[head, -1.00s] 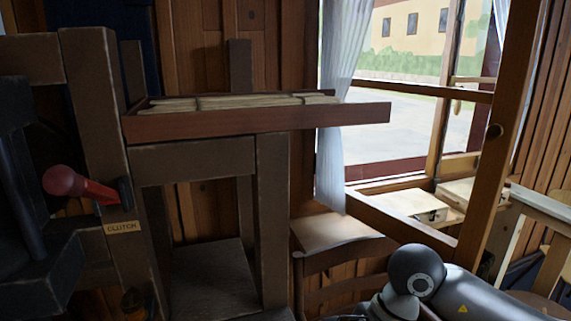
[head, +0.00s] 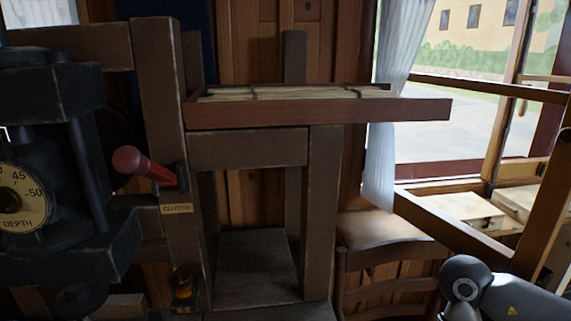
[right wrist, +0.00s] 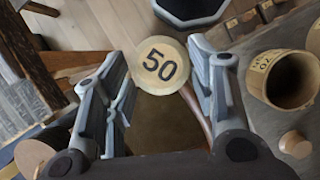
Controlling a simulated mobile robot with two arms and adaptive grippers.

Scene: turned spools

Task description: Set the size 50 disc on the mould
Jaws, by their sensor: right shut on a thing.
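The size 50 disc (right wrist: 160,65) is pale and round, with a black "50" on its face. It shows in the right wrist view between the fingertips of my right gripper (right wrist: 162,72), which is shut on it. A dark many-sided piece with a pale rim (right wrist: 190,8) is cut off at the top of that view; I cannot tell whether it is the mould. No mould can be made out for sure in the head view. My left gripper is not in view, and my right gripper is outside the head view.
A dark press with a depth dial (head: 22,198) stands at the left, beside a red-knobbed clutch lever (head: 135,164). A wooden tray (head: 320,113) tops a frame. A chair (head: 390,240) stands near the window. A hollow labelled tube (right wrist: 285,80) and a small wooden knob (right wrist: 296,144) lie right of my gripper.

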